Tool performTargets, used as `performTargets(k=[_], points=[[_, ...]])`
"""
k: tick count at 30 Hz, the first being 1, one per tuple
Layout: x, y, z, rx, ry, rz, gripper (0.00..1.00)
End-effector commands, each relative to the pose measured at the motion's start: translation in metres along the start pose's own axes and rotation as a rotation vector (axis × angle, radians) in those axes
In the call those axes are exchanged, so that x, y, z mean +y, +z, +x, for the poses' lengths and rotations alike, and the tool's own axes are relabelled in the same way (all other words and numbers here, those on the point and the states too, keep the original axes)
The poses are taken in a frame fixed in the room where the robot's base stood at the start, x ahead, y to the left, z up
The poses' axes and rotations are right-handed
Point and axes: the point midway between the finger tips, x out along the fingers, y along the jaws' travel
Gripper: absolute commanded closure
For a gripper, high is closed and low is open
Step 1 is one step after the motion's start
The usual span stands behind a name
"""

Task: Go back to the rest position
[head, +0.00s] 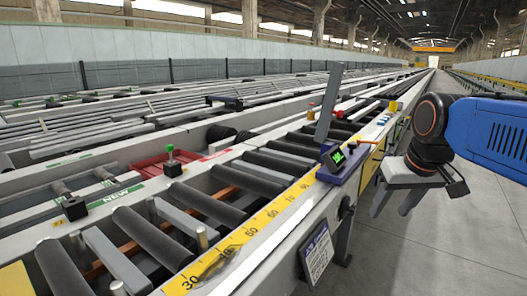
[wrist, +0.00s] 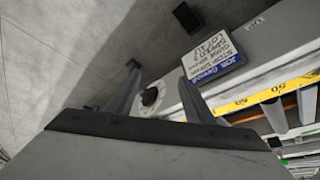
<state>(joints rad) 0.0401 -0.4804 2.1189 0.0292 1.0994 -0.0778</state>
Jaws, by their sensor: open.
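My gripper (head: 391,207) hangs from my blue arm at the right of the head view, over the grey concrete floor beside the runout table (head: 275,262). Its two fingers point down, apart, with nothing seen between them. In the wrist view my gripper (wrist: 158,76) shows both fingers spread, with the floor and the table's side frame beyond. A dark round knob (wrist: 150,96) appears between the fingers in that view, farther off and not visibly held.
A yellow measuring scale (head: 262,217) runs along the table's near edge. A job sign (head: 317,252) hangs below. Green-knobbed piece (head: 171,158) and red tray (head: 150,167) lie beyond. The right aisle floor is clear.

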Motion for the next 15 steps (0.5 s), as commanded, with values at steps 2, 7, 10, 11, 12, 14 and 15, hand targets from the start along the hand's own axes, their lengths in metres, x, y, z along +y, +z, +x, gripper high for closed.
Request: performTargets(k=[2,7,10,11,12,14,15], points=[[-0.004,0.035,0.010,0.002,0.002,0.003,0.52],[-0.009,0.102,0.036,0.006,0.005,0.012,0.52],[-0.011,0.137,0.052,0.007,0.008,0.017,0.52],[-0.011,0.146,0.056,0.008,0.008,0.018,0.52],[-0.011,0.157,0.061,0.008,0.009,0.019,0.52],[-0.012,0.170,0.068,0.008,0.010,0.021,0.52],[-0.012,0.177,0.072,0.008,0.010,0.022,0.52]])
